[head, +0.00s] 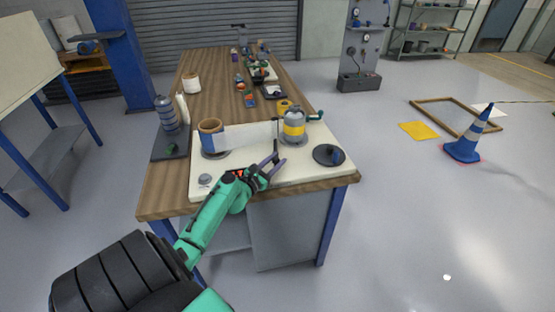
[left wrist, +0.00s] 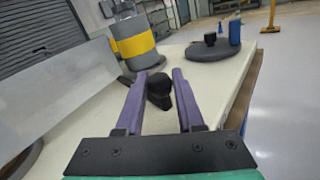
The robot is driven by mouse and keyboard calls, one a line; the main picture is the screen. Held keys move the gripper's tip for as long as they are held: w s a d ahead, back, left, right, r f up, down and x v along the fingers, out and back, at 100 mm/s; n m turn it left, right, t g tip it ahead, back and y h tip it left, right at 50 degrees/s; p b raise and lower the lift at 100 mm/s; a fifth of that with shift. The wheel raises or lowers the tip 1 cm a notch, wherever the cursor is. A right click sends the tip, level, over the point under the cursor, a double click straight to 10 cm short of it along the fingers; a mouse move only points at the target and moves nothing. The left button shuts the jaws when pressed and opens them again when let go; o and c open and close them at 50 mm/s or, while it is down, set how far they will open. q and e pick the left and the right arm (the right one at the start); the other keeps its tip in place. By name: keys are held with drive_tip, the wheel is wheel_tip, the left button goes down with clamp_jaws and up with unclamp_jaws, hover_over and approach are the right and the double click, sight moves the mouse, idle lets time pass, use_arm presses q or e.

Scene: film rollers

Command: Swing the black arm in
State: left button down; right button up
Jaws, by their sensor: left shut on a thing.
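My left gripper (head: 273,160) reaches in over the front of the white machine base (head: 245,188). In the left wrist view its purple fingers (left wrist: 158,78) stand on either side of the black arm's knob (left wrist: 158,92), and the gripper is shut on it. Part of the black arm shows beyond the left finger, towards the grey and yellow roller (left wrist: 133,45). That roller (head: 293,127) stands upright behind the gripper. A brown roll (head: 210,128) stands to the left, with a pale film sheet (head: 240,136) between them. My right gripper is not in view.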

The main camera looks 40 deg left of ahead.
use_arm(q)
drive_tip(key=shift+f, duration=0.1)
drive_tip(key=c, duration=0.5)
unclamp_jaws()
drive_tip(key=shift+c, duration=0.2)
drive_tip(key=shift+s, duration=0.1)
drive_tip(key=s+d+b, duration=0.1)
drive_tip(key=s, duration=1.3)
drive_tip(key=shift+s+d, duration=0.15)
drive_tip(key=shift+d, duration=0.1)
